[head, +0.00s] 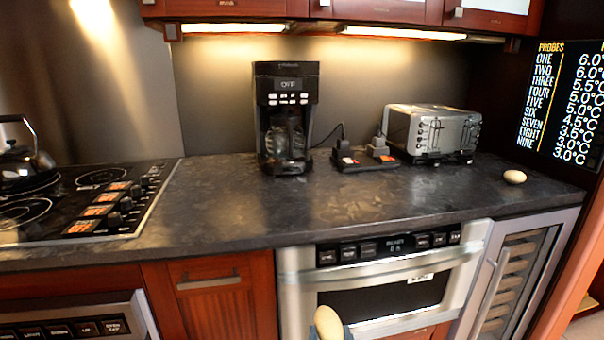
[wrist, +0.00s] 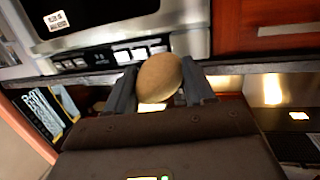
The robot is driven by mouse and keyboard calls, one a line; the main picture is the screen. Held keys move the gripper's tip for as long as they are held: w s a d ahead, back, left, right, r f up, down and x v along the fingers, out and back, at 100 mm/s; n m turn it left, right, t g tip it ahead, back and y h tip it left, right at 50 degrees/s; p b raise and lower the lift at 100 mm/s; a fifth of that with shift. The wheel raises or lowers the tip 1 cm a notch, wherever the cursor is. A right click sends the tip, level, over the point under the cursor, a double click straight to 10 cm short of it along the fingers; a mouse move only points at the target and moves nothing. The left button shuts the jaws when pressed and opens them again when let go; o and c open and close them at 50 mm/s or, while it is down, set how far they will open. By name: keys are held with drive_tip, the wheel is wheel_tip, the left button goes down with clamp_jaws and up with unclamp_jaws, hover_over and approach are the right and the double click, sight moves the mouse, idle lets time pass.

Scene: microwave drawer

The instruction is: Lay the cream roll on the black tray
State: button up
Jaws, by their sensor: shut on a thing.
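A cream-tan, egg-shaped roll (head: 326,322) is at the bottom of the head view, in front of the microwave drawer. In the wrist view the roll (wrist: 159,78) sits between the two dark fingers of my gripper (wrist: 158,86), which is shut on it. The fingers mostly drop out of the head view's lower edge. A second pale oval roll (head: 515,177) lies at the counter's right end.
The dark counter (head: 250,215) is clear in front of the coffee maker (head: 285,118) and toaster (head: 432,132). A stove (head: 85,205) with a kettle (head: 22,162) is at left. The microwave drawer (head: 385,285) is shut below the counter's edge.

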drive_tip(key=s+d+f, duration=0.2)
drive_tip(key=d+f, duration=0.2)
drive_tip(key=d, duration=0.4)
drive_tip(key=s+d+f, duration=0.2)
drive_tip(key=d+f, duration=0.2)
drive_tip(key=d, duration=0.4)
drive_tip(key=w+a+r, duration=0.4)
drive_tip(key=a+r, duration=0.1)
drive_tip(key=a, duration=0.6)
drive_tip(key=s+a+r, duration=0.2)
drive_tip(key=a+r, duration=0.5)
drive_tip(key=a, duration=0.4)
drive_tip(key=s+a+r, duration=0.2)
drive_tip(key=a+r, duration=0.6)
drive_tip(key=a, duration=0.3)
drive_tip(key=shift+s+a+b, duration=0.3)
drive_tip(key=shift+s+a, duration=0.05)
drive_tip(key=shift+a, duration=0.05)
drive_tip(key=shift+r, duration=0.15)
